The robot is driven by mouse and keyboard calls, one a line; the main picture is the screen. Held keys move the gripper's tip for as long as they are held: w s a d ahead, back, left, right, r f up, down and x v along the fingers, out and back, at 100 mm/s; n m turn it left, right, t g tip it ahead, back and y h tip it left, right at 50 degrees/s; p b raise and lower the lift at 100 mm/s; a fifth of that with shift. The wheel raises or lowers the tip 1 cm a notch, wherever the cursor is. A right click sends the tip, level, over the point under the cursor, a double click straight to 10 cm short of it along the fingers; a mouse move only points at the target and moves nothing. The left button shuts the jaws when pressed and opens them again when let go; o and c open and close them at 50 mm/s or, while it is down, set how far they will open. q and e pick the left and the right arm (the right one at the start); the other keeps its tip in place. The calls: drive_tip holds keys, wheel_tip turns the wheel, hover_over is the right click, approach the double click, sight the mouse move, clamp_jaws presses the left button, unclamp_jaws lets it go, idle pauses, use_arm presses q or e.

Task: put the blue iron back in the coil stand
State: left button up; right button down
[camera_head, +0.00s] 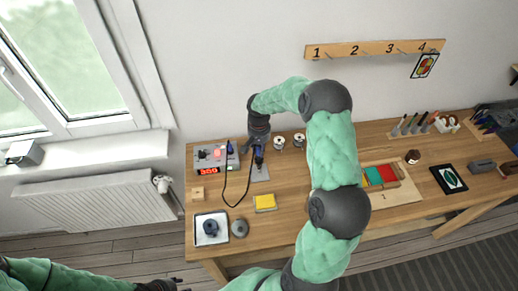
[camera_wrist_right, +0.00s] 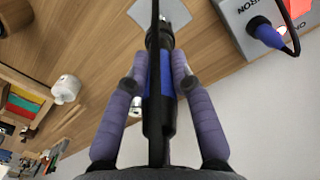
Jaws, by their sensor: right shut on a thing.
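The blue iron (camera_wrist_right: 166,75) is between the fingers of my right gripper (camera_wrist_right: 159,75), which is shut on its blue and black handle. In the head view, my right gripper (camera_head: 258,146) is over the back left of the table, with the iron's dark handle (camera_head: 259,158) below it. A grey plate (camera_head: 261,174), apparently the coil stand's base, lies just under the iron; it also shows at the top of the wrist view (camera_wrist_right: 160,14). The coil and the iron's tip cannot be made out. My left gripper (camera_head: 160,286) is at the bottom left, its fingers unclear.
The station (camera_head: 211,158) with a red display stands left of the plate. A black cable (camera_head: 226,190) loops over the table. Two spools (camera_head: 289,141) stand right of the gripper. A yellow sponge (camera_head: 265,202), a white tray (camera_head: 201,238) and a grey round thing (camera_head: 239,228) lie nearer.

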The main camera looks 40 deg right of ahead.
drive_tip(key=c, duration=1)
unclamp_jaws()
drive_tip(key=o, duration=0.5)
drive_tip(key=shift+r+p, duration=2)
drive_tip(key=shift+r, duration=1.5)
drive_tip(key=shift+s+f, duration=0.1)
